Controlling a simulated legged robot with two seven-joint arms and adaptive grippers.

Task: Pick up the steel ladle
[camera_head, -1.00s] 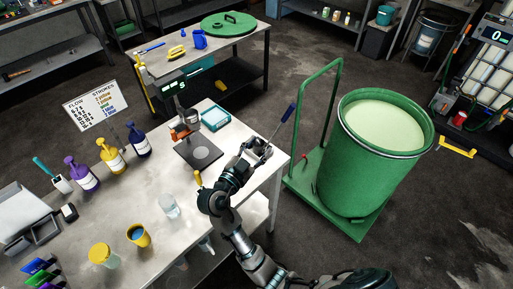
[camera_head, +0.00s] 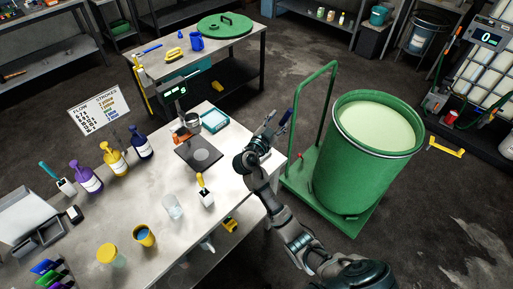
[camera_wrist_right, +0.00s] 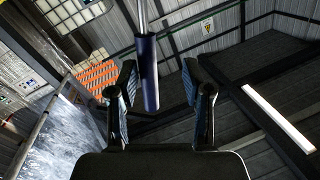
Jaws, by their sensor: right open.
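My gripper and wrist hide most of the rest of the ladle in the head view. In the right wrist view, the blue handle (camera_wrist_right: 150,75) stands between the two spread fingers of my right gripper (camera_wrist_right: 158,82), with its thin steel shaft running up out of the picture. The fingers are open, with gaps to both sides of the handle. The ladle's bowl is not visible there. My left gripper is not in view.
The workbench (camera_head: 110,215) carries a scale (camera_head: 199,154), a teal tray (camera_head: 214,121), pump bottles (camera_head: 114,158) and cups (camera_head: 145,236). A green drum (camera_head: 365,160) on a trolley with a tall handle frame (camera_head: 312,105) stands close right of my gripper.

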